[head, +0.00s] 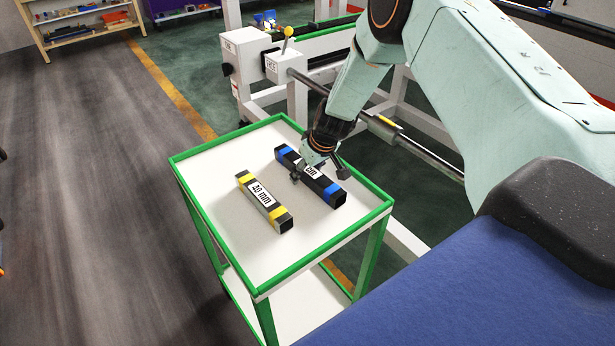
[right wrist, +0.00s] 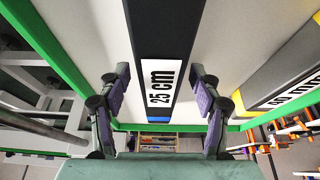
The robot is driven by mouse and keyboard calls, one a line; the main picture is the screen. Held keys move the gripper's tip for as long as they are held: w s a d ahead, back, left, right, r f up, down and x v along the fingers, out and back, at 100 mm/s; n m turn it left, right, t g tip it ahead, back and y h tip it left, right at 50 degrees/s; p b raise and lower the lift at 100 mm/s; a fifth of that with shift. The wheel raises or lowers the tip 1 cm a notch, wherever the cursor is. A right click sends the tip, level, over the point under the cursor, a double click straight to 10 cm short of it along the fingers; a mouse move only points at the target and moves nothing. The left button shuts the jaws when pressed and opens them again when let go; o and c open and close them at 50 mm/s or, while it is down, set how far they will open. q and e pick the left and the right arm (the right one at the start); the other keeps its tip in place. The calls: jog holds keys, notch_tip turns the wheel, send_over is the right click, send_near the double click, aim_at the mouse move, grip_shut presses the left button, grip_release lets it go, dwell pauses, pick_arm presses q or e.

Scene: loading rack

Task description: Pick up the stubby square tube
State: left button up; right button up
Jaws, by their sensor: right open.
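Two dark square tubes lie side by side on the white cart top. One has blue bands and a "25 cm" label; this blue-banded tube (head: 331,192) is on the right and also shows in the right wrist view (right wrist: 163,28). The other, a yellow-banded tube (head: 263,197) with a label ending in "mm", lies to its left; in the right wrist view (right wrist: 285,70) it is at the right edge. My right gripper (head: 319,174) is open over the blue-banded tube, with its fingers (right wrist: 160,80) on either side of it. Contact cannot be told. My left gripper is out of view.
The cart (head: 216,145) has a raised green rim and a lower shelf. A white machine frame with a steel bar (head: 410,143) stands behind and to the right. Grey floor at left is clear; a shelf (head: 85,28) stands far back.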

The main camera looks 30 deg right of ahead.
jog(key=shift+s+r, duration=0.15)
jog(key=shift+c, duration=1.3)
jog(key=c, duration=1)
grip_shut()
jog(key=shift+w, duration=0.2)
